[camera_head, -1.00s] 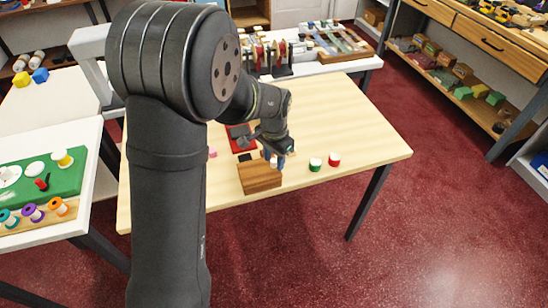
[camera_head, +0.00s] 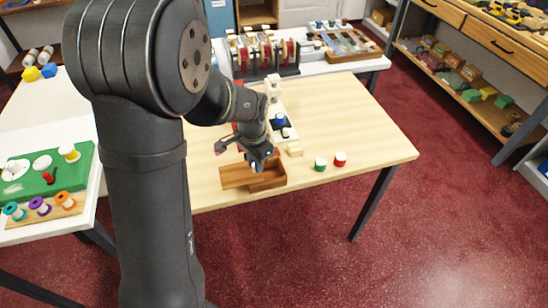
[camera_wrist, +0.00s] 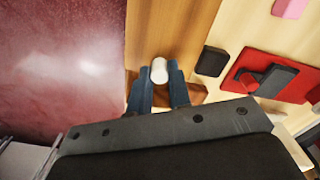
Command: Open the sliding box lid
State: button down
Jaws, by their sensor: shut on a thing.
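The wooden box (camera_head: 272,183) stands near the front edge of the table. Its wooden lid (camera_head: 236,177) sticks out to the left of it, and the right part of the box is uncovered. What is inside is not clear. My gripper (camera_head: 256,166) is low over the box and lid. In the wrist view, my gripper (camera_wrist: 158,84) is shut on the lid's pale round knob (camera_wrist: 159,70), one dark finger on each side. The lid (camera_wrist: 160,28) runs up from the knob there.
A green-and-white spool (camera_head: 320,163) and a red-and-white one (camera_head: 340,159) stand right of the box. A small pale block (camera_head: 294,150) and a blue-topped thing (camera_head: 280,119) lie behind it. A red mat with dark pieces (camera_wrist: 268,74) is beside the lid.

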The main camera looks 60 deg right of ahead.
aim_at(245, 172)
jog(key=shift+w+a, duration=1.2)
jog(key=c, duration=1.3)
grip_release()
notch_tip(245, 172, up, 18)
jog(key=shift+f, duration=0.25)
jog(key=shift+f, duration=0.15)
